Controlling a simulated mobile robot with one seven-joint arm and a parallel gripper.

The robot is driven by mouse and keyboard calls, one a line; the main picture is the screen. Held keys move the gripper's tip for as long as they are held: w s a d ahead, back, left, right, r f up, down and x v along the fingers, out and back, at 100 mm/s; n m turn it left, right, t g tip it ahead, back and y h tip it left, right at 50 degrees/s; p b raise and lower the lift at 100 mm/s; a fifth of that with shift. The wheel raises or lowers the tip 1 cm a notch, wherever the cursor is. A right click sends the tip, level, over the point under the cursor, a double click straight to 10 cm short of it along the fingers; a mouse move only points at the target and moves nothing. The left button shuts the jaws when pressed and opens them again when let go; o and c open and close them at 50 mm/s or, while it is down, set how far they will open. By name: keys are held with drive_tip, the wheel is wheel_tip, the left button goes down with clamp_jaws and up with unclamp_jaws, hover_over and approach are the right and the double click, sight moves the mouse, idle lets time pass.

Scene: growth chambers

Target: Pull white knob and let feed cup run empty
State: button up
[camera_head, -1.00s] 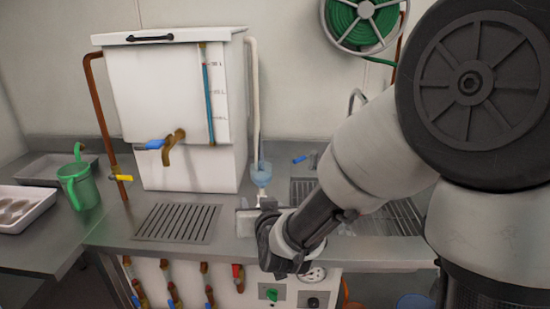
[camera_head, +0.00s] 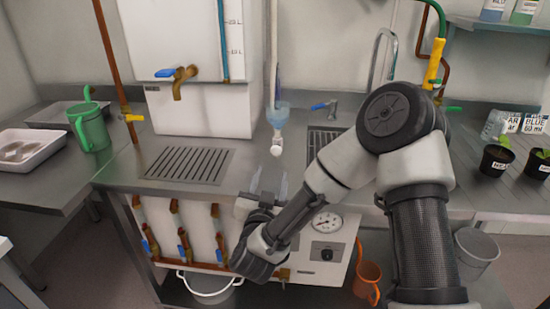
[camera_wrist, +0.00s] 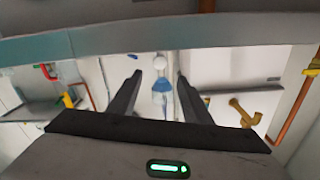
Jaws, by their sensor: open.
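The feed cup (camera_head: 278,116) is a small blue see-through funnel below a pale vertical pipe, right of the white tank. The white knob (camera_head: 276,150) sits just under it. In the wrist view, which looks upside down, the knob (camera_wrist: 159,63) shows above the cup (camera_wrist: 162,88). My gripper (camera_head: 268,186) is in front of and below the knob, at the bench's front edge, apart from it. In the wrist view its dark fingers (camera_wrist: 159,77) are spread, with knob and cup framed in the gap. The liquid level in the cup cannot be told.
The white tank (camera_head: 185,108) has a brass tap (camera_head: 182,80) with a blue lever. A drain grate (camera_head: 188,164) lies in the bench left of my gripper. A gauge panel (camera_head: 322,245) is below the bench front. A green jug (camera_head: 90,128) and potted plants (camera_head: 497,158) stand at the sides.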

sight(276, 152)
drive_tip(key=w+b, duration=0.1)
drive_tip(key=w, duration=0.9)
drive_tip(key=shift+w+d, duration=0.15)
drive_tip(key=shift+w, duration=0.25)
